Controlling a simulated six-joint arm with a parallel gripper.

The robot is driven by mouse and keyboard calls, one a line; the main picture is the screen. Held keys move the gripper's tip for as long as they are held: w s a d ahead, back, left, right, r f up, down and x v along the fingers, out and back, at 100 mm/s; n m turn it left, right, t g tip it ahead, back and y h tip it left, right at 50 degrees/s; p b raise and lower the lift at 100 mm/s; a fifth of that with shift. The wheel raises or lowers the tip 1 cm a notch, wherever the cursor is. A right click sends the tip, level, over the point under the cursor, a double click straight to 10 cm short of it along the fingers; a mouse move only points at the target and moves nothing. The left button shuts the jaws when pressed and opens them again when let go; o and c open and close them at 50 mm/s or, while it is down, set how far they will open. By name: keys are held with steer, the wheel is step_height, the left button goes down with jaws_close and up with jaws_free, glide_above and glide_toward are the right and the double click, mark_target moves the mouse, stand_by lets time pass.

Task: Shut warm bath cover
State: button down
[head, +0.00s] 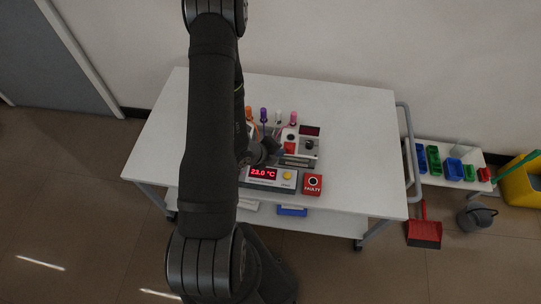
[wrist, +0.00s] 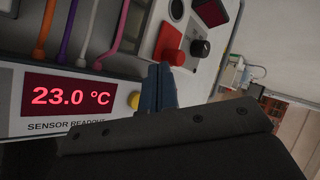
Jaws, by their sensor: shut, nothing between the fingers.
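No bath cover can be made out for certain; my arm hides part of the cart top in the head view. A light instrument box (head: 309,132) with a red button, black knob and dark display stands on the cart. It also shows in the wrist view, with its red button (wrist: 169,43) and knob (wrist: 200,48). My gripper (head: 271,150) is low over the equipment, beside this box and behind the sensor readout. In the wrist view my gripper's fingers (wrist: 159,84) are shut and empty, between the yellow button (wrist: 134,100) and the red button.
The sensor readout (head: 264,174) shows 23.0 °C at the front. A red FAULTY box (head: 312,185) stands right of it. Several coloured probes (head: 264,115) with cables stand behind. The white cart top (head: 355,150) is clear at right. A shelf with bins (head: 453,168) stands further right.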

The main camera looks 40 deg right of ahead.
steer(key=shift+d, duration=0.35)
steer(key=shift+w+d, duration=1.95)
steer(key=a+f+v, duration=0.2)
steer(key=v, duration=1.1)
steer(key=shift+s, duration=0.2)
